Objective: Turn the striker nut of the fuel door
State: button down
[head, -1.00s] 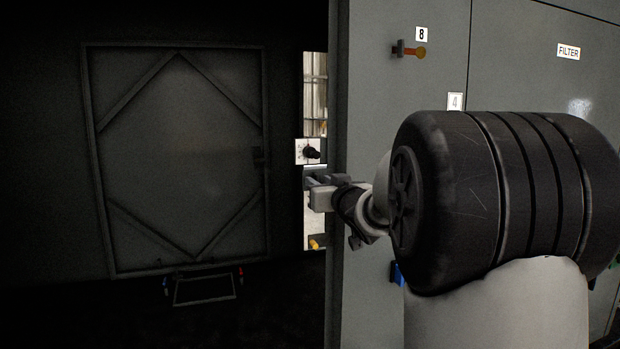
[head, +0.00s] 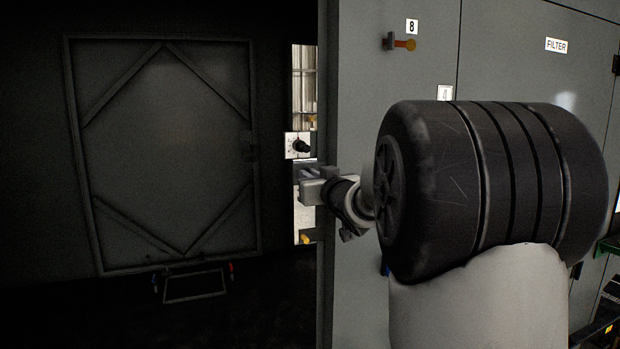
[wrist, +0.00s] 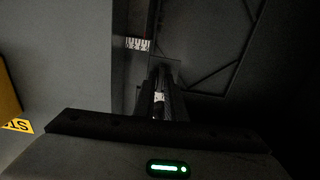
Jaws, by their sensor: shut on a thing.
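My gripper (head: 302,181) is at the edge of the grey cabinet, by the lit gap to its left. In the wrist view its dark fingers (wrist: 159,98) are close together, shut on a small pale piece (wrist: 158,97). This piece sits where the striker nut would be, but the fingers hide most of it and its shape cannot be made out. A dark framed door panel (head: 165,150) with diagonal ribs stands at the left in the head view; whether it is the fuel door cannot be told.
A white plate with a black knob (head: 299,146) is just above my gripper. An orange-tipped handle (head: 402,43) is on the grey cabinet face (head: 360,90) under label 8. A yellow sign (wrist: 17,125) shows at the left in the wrist view. My arm hides much of the cabinet.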

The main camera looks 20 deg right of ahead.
jog(key=shift+a+f+n+b, duration=0.1)
jog(key=shift+n+b, duration=3.4)
jog(key=shift+n, duration=2.7)
jog(key=shift+a+f+n+b, duration=0.1)
jog(key=shift+n+b, duration=3.4)
jog(key=shift+n, duration=2.7)
jog(key=c, duration=1.9)
grip_release()
jog(key=shift+o, duration=0.2)
jog(key=shift+f, duration=0.1)
